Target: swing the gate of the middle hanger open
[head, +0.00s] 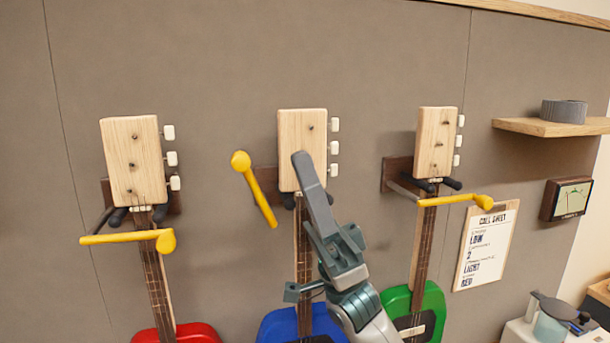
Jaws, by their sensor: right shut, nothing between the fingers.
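Three guitars hang on the wall. The middle hanger (264,184) holds the blue guitar (276,326), whose pale headstock (300,125) faces me. Its yellow gate (257,190) stands left of the neck, slanting from a round knob at upper left down to the right, and does not lie across the strings. My right gripper (304,165) is shut and empty, its tips in front of the lower headstock, right of the gate and apart from it in the picture. The gripper and arm hide part of the neck and hanger. My left gripper is out of view.
The left gate (125,238) lies across the red guitar's neck (157,290), the right gate (450,200) across the green guitar's neck (421,250). A call sheet (487,245), a small framed display (567,199) and a shelf (548,127) are at right.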

